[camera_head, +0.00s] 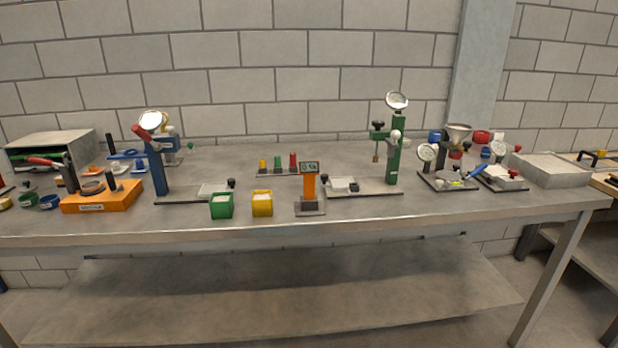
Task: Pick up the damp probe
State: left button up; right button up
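No item is clearly marked as the damp probe. The likeliest match is an orange upright device (309,188) with a small dark display on top. It stands on a grey base plate near the front middle of the bench, but I cannot tell for certain that it is the probe. Neither of my grippers is in view, and nothing is seen touching the device.
The long grey bench (450,212) has a green bin (222,206) and a yellow bin (262,204) left of the device. A blue stand (156,170) and a green stand (395,155) rise behind. An orange block (100,200) sits left. Bench front right is clear.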

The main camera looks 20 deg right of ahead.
aim_at(307, 169)
jog(key=u, duration=0.2)
jog(key=i, duration=0.85)
jog(key=z, duration=0.1)
